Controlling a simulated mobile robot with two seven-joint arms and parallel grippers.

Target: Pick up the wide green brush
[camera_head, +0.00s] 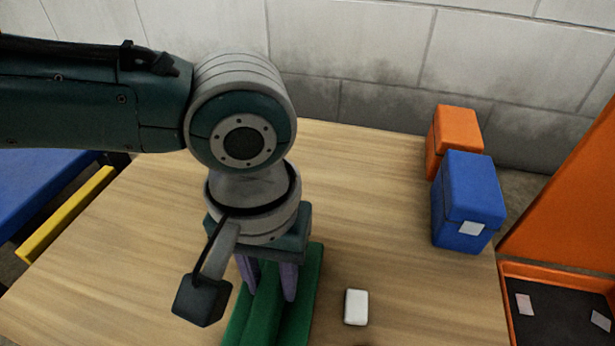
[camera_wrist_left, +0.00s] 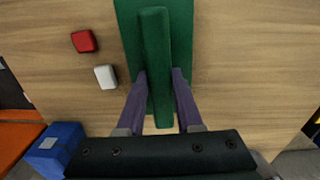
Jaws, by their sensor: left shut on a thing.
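The wide green brush (camera_head: 308,290) is at the front middle of the wooden table in the head view, with a flat base and a raised narrow grip along it. Its lower end is cut off by the frame edge. My left gripper (camera_head: 268,292) points down with its purple fingers on either side of the grip, shut on it. In the left wrist view the brush (camera_wrist_left: 153,50) runs up between the fingers of the gripper (camera_wrist_left: 160,78). I cannot tell whether its base touches the table. My right gripper is not in view.
A white block (camera_head: 356,307) lies close to the right of the brush; a red block (camera_wrist_left: 83,41) lies near it. Blue (camera_head: 462,215) and orange (camera_head: 455,135) boxes stand at the table's right edge, beside an orange-rimmed dark tray (camera_head: 540,272). The table's middle right is clear.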

